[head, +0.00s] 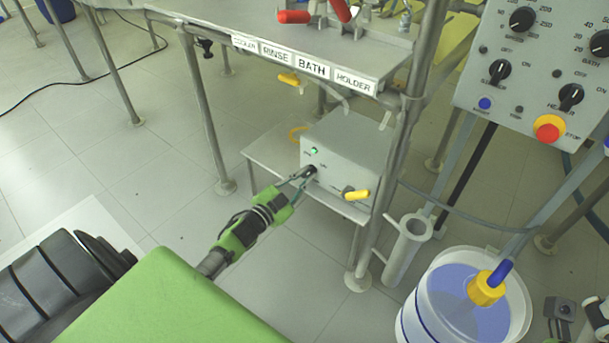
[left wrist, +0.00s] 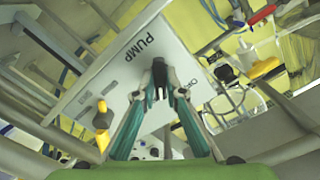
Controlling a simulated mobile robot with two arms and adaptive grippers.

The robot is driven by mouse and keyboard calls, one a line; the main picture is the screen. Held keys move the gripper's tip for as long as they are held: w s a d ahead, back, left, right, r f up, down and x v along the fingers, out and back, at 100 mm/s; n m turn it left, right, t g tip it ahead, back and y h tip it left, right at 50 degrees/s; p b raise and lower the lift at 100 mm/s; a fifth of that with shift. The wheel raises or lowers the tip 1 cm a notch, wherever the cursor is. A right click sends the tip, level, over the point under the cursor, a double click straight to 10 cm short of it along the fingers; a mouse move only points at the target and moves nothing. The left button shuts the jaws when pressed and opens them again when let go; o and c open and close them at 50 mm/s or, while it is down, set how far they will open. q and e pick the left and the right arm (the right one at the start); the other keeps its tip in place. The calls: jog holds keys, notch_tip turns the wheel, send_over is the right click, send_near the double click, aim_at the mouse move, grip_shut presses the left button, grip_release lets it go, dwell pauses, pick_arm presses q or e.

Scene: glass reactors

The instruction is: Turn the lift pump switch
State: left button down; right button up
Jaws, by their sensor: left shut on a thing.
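The pump box (head: 350,140) is a pale grey case on a low shelf under the bench. Its front has a lit green lamp (head: 314,151) and a small black switch knob (head: 311,170). My left gripper (head: 304,176) reaches the front of the box and is shut on the knob. In the left wrist view, the teal-sided fingers (left wrist: 168,82) close in at the panel (left wrist: 120,65) marked PUMP and ON. The fingers partly hide the knob, and I cannot tell its exact angle.
A yellow-handled valve (head: 357,194) is on the box's right front. The bench edge (head: 290,60) and its legs stand above and around it. A bucket (head: 464,300) and a control panel (head: 540,70) are at the right. The floor left of the shelf is clear.

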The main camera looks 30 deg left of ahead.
pick_arm(q)
jog(key=shift+w+r+m, duration=0.15)
jog(key=shift+r+m, duration=0.15)
jog(key=shift+m, duration=0.1)
jog(key=c, duration=2.1)
grip_release()
jog(key=shift+d, duration=0.1)
jog(key=shift+f, duration=0.1)
jog(key=shift+s, duration=0.2)
jog(key=s, duration=0.7)
jog(key=s+a, duration=0.1)
jog(key=s, duration=0.3)
jog(key=shift+s+f, duration=0.1)
jog(key=shift+s, duration=0.2)
